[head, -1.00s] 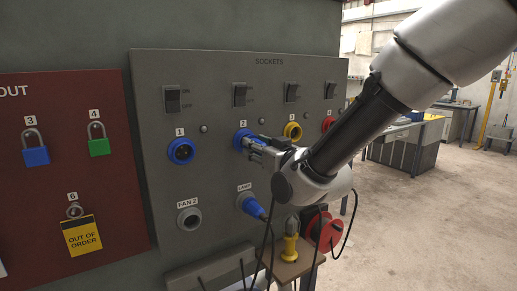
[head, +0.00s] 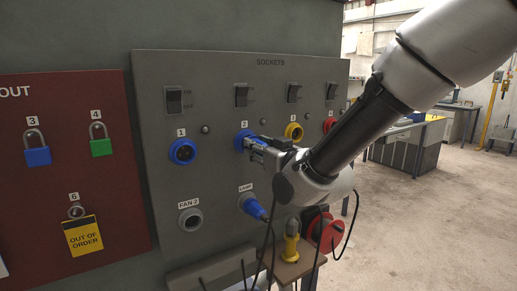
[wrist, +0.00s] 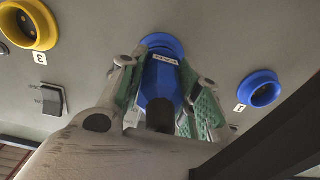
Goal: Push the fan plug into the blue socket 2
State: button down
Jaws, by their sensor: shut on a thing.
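The blue fan plug (wrist: 160,84) is in my gripper, a small white label on its body. My gripper (head: 258,146) is shut on it, one green-padded finger on each side in the wrist view (wrist: 160,92). The blue socket 2 (head: 241,138) is on the grey panel under the label 2. In the wrist view its blue ring (wrist: 163,41) shows just beyond the plug, in line with it. The plug's front end is at the socket mouth; how deep it sits is hidden by the plug body and fingers.
Blue socket 1 (head: 182,151) is to the left and yellow socket 3 (head: 293,131) to the right. A blue plug (head: 251,206) sits in the lamp outlet below. Switches line the panel's (head: 215,110) top. A yellow plug (head: 291,242) stands on a small shelf below.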

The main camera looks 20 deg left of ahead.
jog(key=shift+w+a, duration=0.25)
jog(key=shift+a, duration=0.05)
dwell(0.8)
jog(key=c, duration=0.9)
grip_release()
jog(key=shift+c, duration=0.2)
jog(key=v, duration=1.2)
